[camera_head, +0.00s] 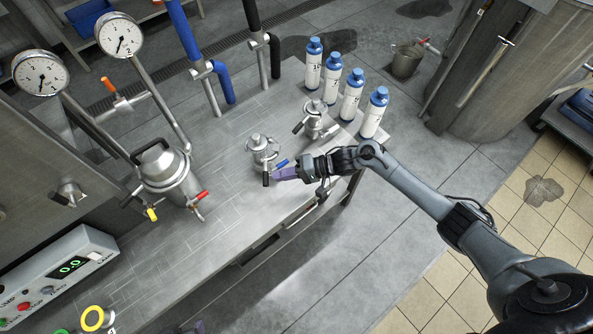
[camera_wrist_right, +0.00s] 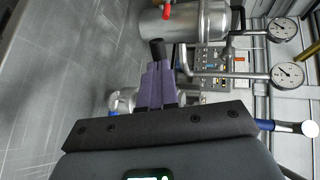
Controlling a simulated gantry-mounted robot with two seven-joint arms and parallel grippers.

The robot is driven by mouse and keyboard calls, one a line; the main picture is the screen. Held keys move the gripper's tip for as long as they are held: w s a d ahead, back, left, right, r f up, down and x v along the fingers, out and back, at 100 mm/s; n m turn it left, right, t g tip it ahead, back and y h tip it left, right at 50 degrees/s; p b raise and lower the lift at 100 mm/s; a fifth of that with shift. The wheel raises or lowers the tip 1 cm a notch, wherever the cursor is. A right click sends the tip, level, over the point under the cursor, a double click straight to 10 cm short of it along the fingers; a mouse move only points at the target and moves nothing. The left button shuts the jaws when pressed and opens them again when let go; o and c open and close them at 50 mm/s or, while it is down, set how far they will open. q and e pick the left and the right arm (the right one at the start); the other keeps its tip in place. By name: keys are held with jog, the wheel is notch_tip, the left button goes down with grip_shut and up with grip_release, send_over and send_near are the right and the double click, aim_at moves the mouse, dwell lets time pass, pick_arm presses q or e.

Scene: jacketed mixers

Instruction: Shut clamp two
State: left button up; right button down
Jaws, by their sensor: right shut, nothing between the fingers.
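Two small steel clamp fittings stand on the steel bench. The nearer fitting (camera_head: 262,148) has a black-tipped handle (camera_head: 266,179) and a blue-tipped handle (camera_head: 282,163). The farther fitting (camera_head: 315,120) stands beside the bottles. I cannot read which one is clamp two. My right gripper (camera_head: 274,176) is shut and empty, its purple fingertips right by the nearer fitting's black handle. In the right wrist view, a black handle tip (camera_wrist_right: 157,47) shows just beyond the shut fingers (camera_wrist_right: 157,66); contact is unclear. A purplish tip at the bottom edge appears to be my left gripper (camera_head: 197,327).
A jacketed steel vessel (camera_head: 168,178) with red and yellow handles stands left of the fittings, below two gauges (camera_head: 122,36). Several blue-capped bottles (camera_head: 351,95) stand at the bench's right end. A control box (camera_head: 60,275) sits front left. The front middle of the bench is clear.

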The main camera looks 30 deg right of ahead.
jog(key=shift+x, duration=0.9)
pick_arm(q)
jog(key=shift+a, duration=0.15)
